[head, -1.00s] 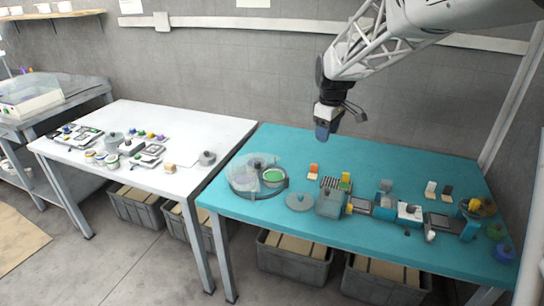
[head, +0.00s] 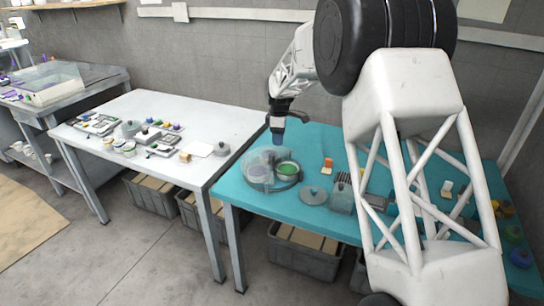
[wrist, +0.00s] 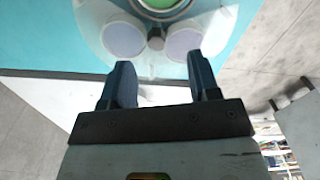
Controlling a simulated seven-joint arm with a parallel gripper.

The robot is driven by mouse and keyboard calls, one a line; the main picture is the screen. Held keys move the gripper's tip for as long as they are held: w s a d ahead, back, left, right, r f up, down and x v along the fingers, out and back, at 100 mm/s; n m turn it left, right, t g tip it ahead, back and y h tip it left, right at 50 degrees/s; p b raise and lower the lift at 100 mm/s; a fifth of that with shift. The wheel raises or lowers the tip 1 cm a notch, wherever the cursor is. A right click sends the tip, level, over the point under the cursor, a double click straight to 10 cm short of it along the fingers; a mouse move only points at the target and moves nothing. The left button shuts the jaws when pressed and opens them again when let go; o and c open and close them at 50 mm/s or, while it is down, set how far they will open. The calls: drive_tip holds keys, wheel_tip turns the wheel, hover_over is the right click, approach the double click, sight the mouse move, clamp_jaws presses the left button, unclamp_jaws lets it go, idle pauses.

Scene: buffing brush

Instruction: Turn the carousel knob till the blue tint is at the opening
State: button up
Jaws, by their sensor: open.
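The round carousel (head: 262,183) sits at the left end of the teal table, with a translucent cover over most of it. In the wrist view the green tint (wrist: 168,7) is at the top edge. Two pale bluish-lilac pads (wrist: 123,39) lie under the cover; I cannot tell which is the blue tint. A small grey knob (wrist: 156,40) stands between them. My gripper (wrist: 160,64) is open and empty, pointing down above the carousel, apart from the knob.
A grey round lid (head: 314,196) and a grey box (head: 342,198) stand right of the carousel. An orange-and-white block (head: 327,165) is behind them. The white table (head: 200,128) with several small parts adjoins at left. My arm hides much of the teal table's right part.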

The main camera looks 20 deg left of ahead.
sight(272, 154)
drive_tip(key=shift+w+a+f+n, duration=0.1)
drive_tip(key=shift+a+f+n, duration=0.1)
drive_tip(key=shift+a+f, duration=0.45)
drive_tip(key=shift+w+a+f+n, duration=0.15)
drive_tip(key=shift+a+f, duration=0.25)
drive_tip(key=shift+a, duration=0.4)
drive_tip(key=shift+s, duration=0.1)
drive_tip(key=shift+s+f, duration=0.1)
drive_tip(key=shift+f, duration=3.8)
drive_tip(key=shift+c, duration=0.2)
drive_tip(key=c, duration=0.9)
